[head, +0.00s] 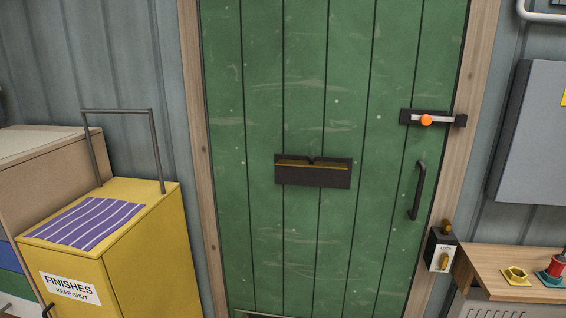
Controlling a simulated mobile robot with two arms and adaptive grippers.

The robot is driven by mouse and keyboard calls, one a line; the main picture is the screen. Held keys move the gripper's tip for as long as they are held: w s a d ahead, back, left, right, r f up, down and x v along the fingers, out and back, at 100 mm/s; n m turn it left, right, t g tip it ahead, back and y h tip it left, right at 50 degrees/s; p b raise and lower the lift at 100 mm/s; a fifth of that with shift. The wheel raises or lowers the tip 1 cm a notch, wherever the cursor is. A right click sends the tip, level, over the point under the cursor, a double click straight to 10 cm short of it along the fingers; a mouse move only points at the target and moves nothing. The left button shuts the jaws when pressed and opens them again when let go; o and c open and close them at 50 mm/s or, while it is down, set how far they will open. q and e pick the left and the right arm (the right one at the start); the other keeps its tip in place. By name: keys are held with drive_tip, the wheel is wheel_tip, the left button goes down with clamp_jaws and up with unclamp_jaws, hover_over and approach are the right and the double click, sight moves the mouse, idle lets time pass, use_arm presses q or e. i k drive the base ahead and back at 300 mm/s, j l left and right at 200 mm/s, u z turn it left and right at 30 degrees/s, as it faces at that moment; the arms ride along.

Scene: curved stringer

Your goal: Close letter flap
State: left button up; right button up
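The letter flap (312,175) is a dark plate across the middle of the green door (262,90). A thin yellowish strip (312,164) shows along its upper part, with a small dark knob or catch (311,158) above it at the centre. The flap seems tipped out a little from its frame, but I cannot tell the angle well. Neither of my grippers is in the head view.
A yellow cabinet (150,240) with an upright bar handle stands at the left. At the right are a bolt with an orange knob (426,120), a door handle (418,190), a lock box (441,250) and a wooden bench (480,270). The space before the door looks clear.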

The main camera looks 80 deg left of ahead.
sight(311, 162)
drive_tip(key=u, duration=2.15)
